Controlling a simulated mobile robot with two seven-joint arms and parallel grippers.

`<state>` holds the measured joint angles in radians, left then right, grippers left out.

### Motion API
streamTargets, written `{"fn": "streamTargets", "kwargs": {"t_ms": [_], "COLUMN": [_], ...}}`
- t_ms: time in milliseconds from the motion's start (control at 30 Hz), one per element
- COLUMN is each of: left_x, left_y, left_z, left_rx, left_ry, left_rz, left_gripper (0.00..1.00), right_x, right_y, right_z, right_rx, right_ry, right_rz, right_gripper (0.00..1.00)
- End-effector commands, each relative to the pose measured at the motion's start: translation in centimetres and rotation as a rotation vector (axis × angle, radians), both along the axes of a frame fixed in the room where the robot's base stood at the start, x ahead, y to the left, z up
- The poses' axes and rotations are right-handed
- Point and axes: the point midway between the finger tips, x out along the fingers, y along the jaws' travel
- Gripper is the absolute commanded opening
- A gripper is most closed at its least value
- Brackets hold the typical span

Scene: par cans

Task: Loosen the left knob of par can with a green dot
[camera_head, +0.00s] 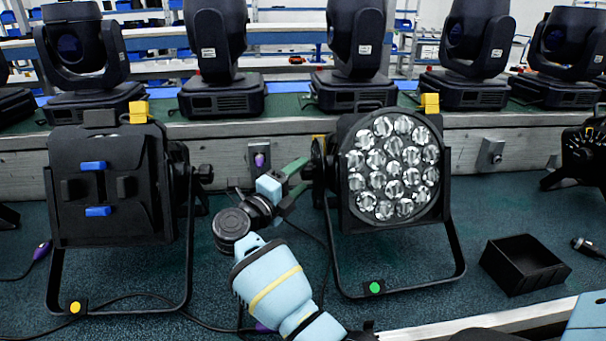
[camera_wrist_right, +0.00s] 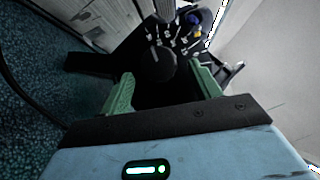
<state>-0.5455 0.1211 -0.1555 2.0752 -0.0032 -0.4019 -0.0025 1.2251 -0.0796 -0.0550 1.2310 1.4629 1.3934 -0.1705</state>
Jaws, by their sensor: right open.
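The par can with a green dot (camera_head: 395,170) stands on the teal floor with its round lens array facing me. The green dot (camera_head: 375,287) is on the front of its stand. Its left knob (camera_head: 308,172) is small and dark at the side of the bracket, partly hidden by my gripper. My right gripper (camera_head: 296,180) reaches in from below, its green fingers open beside this knob. In the right wrist view, the open fingers (camera_wrist_right: 162,88) have a dark round knob (camera_wrist_right: 158,65) between and just beyond them, with a visible gap on each side. My left gripper is not in view.
Another par can with a yellow dot (camera_head: 110,190) stands to the left, with its own knob (camera_head: 205,173). Moving-head lights line a raised ledge (camera_head: 290,130) behind. Cables cross the floor.

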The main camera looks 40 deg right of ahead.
Motion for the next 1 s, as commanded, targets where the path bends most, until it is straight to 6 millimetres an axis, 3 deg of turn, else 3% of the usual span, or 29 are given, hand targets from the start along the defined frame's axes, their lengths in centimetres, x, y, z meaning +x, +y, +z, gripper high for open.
{"fn": "streamTargets", "kwargs": {"t_ms": [200,500,833,1000], "left_x": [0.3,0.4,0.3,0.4], "left_y": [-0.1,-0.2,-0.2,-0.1], "left_z": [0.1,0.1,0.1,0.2], "left_rx": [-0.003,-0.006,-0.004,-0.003], "left_ry": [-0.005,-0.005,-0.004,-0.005], "left_rz": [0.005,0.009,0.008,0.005], "left_gripper": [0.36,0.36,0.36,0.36], "right_x": [0.4,0.5,0.5,0.5], "right_y": [-1.8,-2.0,-2.0,-2.0], "right_z": [0.3,0.3,0.3,0.3], "right_rx": [-0.001,0.0,0.0,0.002], "right_ry": [0.0,0.0,0.0,0.004], "right_rz": [0.001,0.001,0.001,0.001], "right_gripper": [0.63,0.63,0.21,0.18]}}
